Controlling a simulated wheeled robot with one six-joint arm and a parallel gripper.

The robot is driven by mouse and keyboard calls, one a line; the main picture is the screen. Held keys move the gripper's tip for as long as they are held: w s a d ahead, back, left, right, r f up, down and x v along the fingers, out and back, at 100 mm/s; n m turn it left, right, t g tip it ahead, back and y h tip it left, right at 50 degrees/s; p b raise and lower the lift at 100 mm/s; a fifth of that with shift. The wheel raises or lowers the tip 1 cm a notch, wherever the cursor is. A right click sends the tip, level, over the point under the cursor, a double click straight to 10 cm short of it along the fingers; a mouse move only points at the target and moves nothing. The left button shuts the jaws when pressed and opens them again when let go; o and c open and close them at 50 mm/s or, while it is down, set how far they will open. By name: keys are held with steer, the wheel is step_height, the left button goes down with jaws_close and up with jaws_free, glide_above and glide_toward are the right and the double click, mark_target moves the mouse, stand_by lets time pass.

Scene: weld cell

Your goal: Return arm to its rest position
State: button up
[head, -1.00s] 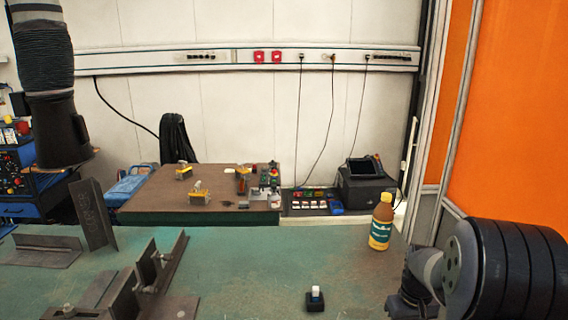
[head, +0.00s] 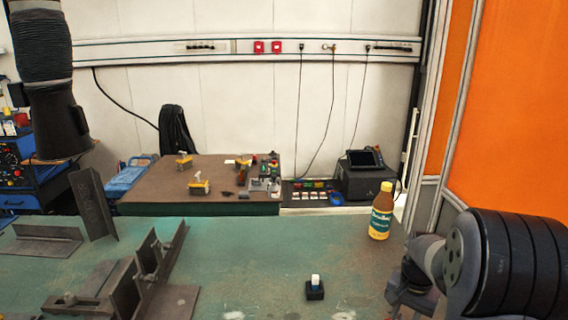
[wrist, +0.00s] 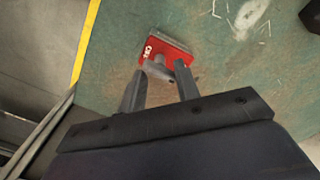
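My arm comes in at the lower right of the head view, with my gripper (head: 405,298) low over the right part of the green table (head: 240,262). In the wrist view my gripper (wrist: 158,84) has its two fingers apart with a clear gap. A red block with white lettering (wrist: 165,48) rests on the table just beyond the fingertips. A small grey part shows by the block between the fingers; I cannot tell whether it touches them. The red block is not visible in the head view.
A yellow-capped bottle (head: 381,212) stands left of my arm. A small black block with a white-and-blue top (head: 315,288) sits near the front. Steel angle pieces (head: 145,275) fill the table's left side. An orange panel (head: 510,110) stands at right. The table's middle is clear.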

steer(key=shift+m, duration=0.6)
